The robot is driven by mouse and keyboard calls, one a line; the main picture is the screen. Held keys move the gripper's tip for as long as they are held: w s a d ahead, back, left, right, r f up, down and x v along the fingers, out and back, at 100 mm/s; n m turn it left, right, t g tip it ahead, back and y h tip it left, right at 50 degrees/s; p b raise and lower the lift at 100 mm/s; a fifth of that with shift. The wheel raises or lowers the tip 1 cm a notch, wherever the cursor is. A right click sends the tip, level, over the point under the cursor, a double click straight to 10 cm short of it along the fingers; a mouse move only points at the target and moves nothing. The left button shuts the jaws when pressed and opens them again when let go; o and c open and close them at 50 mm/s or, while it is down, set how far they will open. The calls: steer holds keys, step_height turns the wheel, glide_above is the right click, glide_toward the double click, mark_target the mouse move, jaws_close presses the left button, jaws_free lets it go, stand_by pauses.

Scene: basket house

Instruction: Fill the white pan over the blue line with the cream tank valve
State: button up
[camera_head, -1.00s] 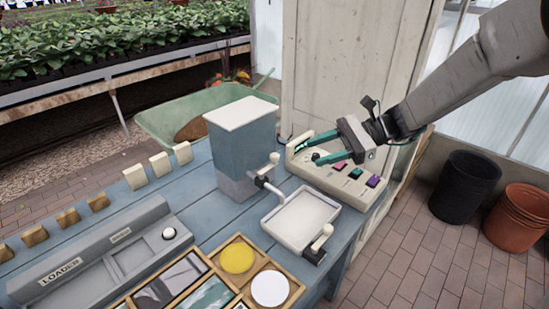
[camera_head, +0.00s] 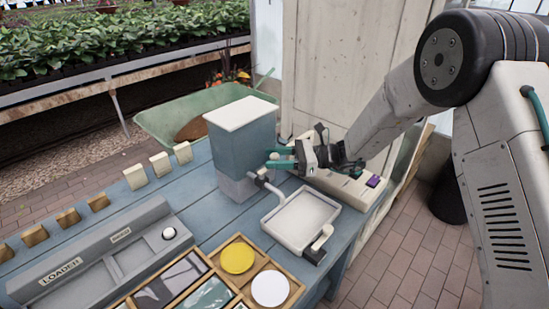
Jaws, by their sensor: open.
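The blue-grey tank (camera_head: 243,150) with a cream lid stands on the blue table. Its spout (camera_head: 268,188) bends toward the white pan (camera_head: 298,220), a shallow square tray in front of it. The pan looks empty, and I cannot make out a blue line in it. The cream tank valve (camera_head: 274,156) is a small knob on the tank's right side. My gripper (camera_head: 278,158) is open, its teal fingers pointing left at the valve. The fingers appear to be on either side of the knob; contact cannot be told.
A cream panel (camera_head: 349,190) with a purple button (camera_head: 373,181) stands behind the pan, partly hidden by my gripper. A cream-handled lever (camera_head: 322,239) is at the pan's front right. A grey loader (camera_head: 95,259) and a wooden tray (camera_head: 215,268) are at the front left.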

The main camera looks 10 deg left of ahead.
steer(key=shift+a, duration=0.2)
steer(key=c, duration=0.9)
steer(key=shift+c, duration=0.2)
steer(key=shift+s+d+m+t, duration=0.1)
steer(key=shift+m+t, duration=0.2)
steer(key=shift+t, duration=0.1)
steer(key=shift+s+d+m+t+h, duration=0.15)
steer(key=shift+s+d+m+t, duration=0.25)
steer(key=shift+m+t, duration=1.2)
steer(key=shift+s+d+m+t+h, duration=0.35)
steer(key=shift+m+t, duration=0.5)
steer(key=shift+t, duration=1.35)
steer(key=shift+s+d+m+t, duration=0.3)
steer(key=shift+s+m+t, duration=0.25)
steer(key=shift+m+t, duration=1.05)
steer(key=shift+n+t, duration=0.25)
steer(key=shift+t, duration=0.15)
